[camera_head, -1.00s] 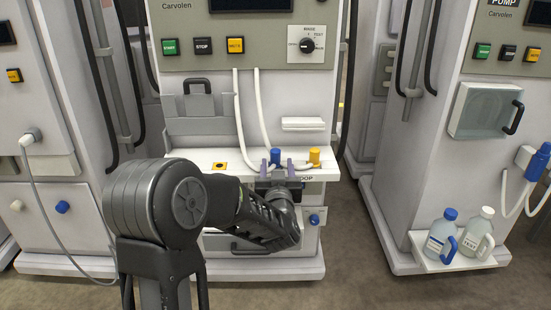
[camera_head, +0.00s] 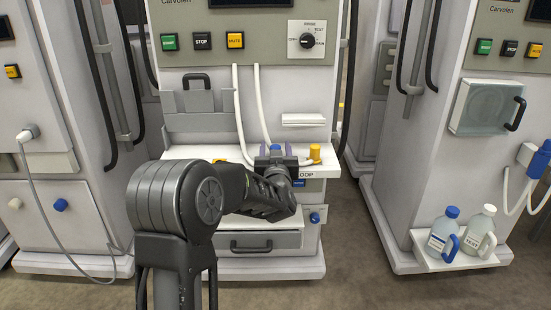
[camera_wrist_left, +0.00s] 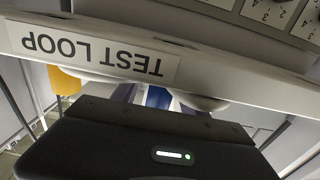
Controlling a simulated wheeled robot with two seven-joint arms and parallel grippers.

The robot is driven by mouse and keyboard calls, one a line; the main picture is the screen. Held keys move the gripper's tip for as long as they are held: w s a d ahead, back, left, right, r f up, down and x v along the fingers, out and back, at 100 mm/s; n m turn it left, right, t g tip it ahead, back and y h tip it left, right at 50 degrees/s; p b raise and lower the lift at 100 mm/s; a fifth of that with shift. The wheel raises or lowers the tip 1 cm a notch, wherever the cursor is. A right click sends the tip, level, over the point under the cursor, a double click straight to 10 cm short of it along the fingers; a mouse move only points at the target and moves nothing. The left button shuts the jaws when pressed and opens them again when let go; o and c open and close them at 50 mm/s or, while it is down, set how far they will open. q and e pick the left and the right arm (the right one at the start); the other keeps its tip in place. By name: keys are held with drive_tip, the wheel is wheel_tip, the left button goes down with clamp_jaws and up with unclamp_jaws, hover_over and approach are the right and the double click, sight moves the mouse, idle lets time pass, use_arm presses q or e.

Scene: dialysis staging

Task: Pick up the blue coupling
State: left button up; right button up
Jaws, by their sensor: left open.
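The blue coupling (camera_head: 275,148) stands upright on the white shelf (camera_head: 180,153) of the middle machine. Only its top shows in the head view. In the wrist view a strip of the blue coupling (camera_wrist_left: 158,97) shows past the gripper body. My left gripper (camera_head: 275,151) is open at the shelf front, its purple fingers on either side of the coupling. I cannot tell whether they touch it. The right gripper is not in view.
A yellow coupling (camera_head: 315,152) stands just right on the same shelf, and also shows in the wrist view (camera_wrist_left: 62,80). White hoses (camera_head: 259,105) hang down to the shelf. The TEST LOOP label (camera_wrist_left: 95,50) marks its front edge. Two bottles (camera_head: 461,232) stand far right.

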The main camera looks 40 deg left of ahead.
use_arm(q)
drive_tip(key=shift+w+a, duration=0.3)
drive_tip(key=shift+w, duration=0.1)
drive_tip(key=shift+c, duration=0.4)
clamp_jaws()
idle(0.4)
